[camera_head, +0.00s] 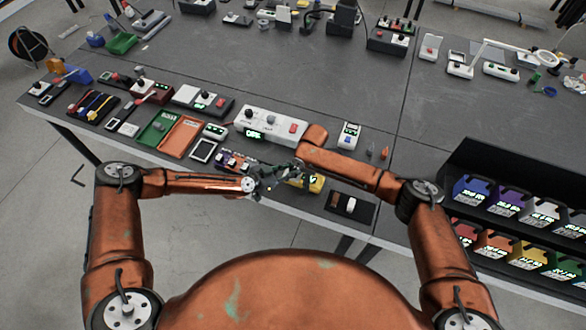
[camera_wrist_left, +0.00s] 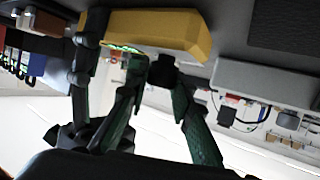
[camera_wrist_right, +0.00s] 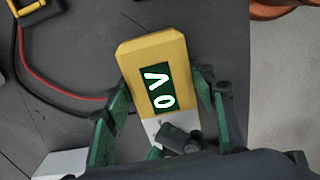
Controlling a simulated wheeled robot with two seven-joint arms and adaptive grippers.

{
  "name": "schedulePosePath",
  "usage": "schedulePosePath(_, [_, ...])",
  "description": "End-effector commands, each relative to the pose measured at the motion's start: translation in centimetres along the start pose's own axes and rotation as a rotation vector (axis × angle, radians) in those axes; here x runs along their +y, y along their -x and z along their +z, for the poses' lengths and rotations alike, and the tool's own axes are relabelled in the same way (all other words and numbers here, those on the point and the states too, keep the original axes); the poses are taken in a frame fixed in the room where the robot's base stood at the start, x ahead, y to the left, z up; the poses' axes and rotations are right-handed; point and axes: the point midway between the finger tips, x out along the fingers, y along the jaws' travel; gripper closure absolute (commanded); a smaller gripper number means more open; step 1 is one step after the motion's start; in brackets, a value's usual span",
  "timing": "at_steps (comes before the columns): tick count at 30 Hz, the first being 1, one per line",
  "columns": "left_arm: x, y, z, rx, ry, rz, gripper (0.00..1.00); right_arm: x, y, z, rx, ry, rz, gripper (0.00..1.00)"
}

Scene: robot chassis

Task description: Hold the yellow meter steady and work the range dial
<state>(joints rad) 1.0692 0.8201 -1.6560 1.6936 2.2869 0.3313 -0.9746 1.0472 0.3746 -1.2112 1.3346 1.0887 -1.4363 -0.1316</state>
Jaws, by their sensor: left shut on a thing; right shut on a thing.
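The yellow meter (camera_head: 317,184) is near the front edge of the table in the head view. In the right wrist view the meter (camera_wrist_right: 155,55) lies between the fingers of my right gripper (camera_wrist_right: 160,84), which is shut on its sides. Its green display (camera_wrist_right: 158,90) reads 0V. My right gripper (camera_head: 297,174) is partly hidden in the head view. My left gripper (camera_wrist_left: 158,78) is shut on the black range dial (camera_wrist_left: 164,70), just beside the yellow body in the left wrist view. My left gripper (camera_head: 264,184) reaches the meter's left side in the head view. The dial's pointer cannot be made out.
A white device with a red button (camera_head: 270,124) stands behind the meter. A dark box with a white switch (camera_head: 350,205) is to its right. Red and black leads (camera_wrist_right: 50,88) lie beside the meter. A rack of coloured bins (camera_head: 510,215) stands at the right.

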Motion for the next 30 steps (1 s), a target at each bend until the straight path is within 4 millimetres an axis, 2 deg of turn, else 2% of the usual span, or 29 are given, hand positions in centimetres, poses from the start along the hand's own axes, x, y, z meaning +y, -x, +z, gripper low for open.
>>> schedulePosePath(3, [0.34, -0.23, -0.45, 0.005, 0.019, -0.044, 1.00, -0.05, 0.01, -0.09, 0.002, 0.001, -0.001, 0.80])
schedulePosePath(18, [0.25, -0.11, -0.11, 0.002, 0.182, -0.439, 1.00, -0.13, -0.03, -0.12, 0.002, 0.002, -0.002, 0.80])
schedulePosePath(30, [0.61, -0.26, -0.12, 0.004, 0.283, -0.671, 1.00, -0.20, -0.04, -0.20, 0.004, 0.002, -0.003, 0.80])
